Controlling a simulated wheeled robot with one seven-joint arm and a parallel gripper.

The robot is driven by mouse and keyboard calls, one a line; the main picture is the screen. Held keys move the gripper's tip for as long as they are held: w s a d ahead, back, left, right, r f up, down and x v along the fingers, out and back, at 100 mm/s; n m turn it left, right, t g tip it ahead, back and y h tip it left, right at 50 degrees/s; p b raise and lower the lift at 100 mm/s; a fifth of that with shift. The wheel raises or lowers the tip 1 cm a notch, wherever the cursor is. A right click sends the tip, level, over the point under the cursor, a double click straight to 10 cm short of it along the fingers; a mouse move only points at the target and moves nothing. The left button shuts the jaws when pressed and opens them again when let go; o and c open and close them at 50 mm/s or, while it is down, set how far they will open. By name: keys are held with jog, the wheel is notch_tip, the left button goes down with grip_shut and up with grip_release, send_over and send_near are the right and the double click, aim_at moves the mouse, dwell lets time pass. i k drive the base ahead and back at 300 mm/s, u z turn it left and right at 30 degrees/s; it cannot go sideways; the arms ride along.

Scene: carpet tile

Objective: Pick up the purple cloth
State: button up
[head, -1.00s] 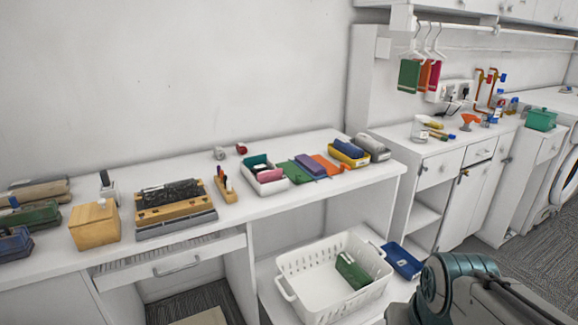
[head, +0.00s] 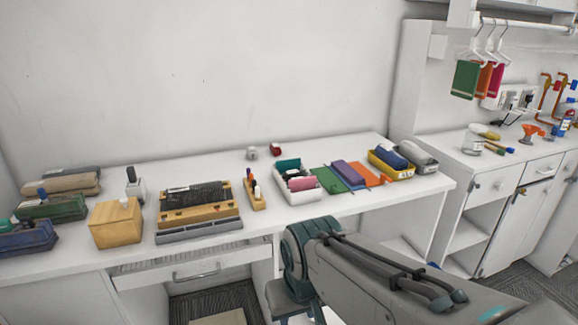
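A folded purple cloth (head: 348,173) lies on the white desk, toward its right end. It rests on or against a flat green cloth (head: 328,181) on its left and a flat orange cloth (head: 367,174) on its right. My arm reaches in from the lower right, in front of the desk and below the cloths. The end of my arm points down near the desk's front edge; the gripper's fingers are not visible.
A white basket (head: 298,194) with rolled cloths stands left of the purple cloth. A yellow bin (head: 392,170) with a blue item stands right. A wooden box (head: 116,226) and a brush-topped wooden block (head: 197,206) stand farther left. The desk's front edge (head: 340,215) is near my arm.

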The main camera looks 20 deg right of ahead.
aim_at(346, 179)
jog(key=i, duration=0.6)
jog(key=z, duration=0.85)
jog(key=i, duration=0.55)
jog(key=z, duration=0.65)
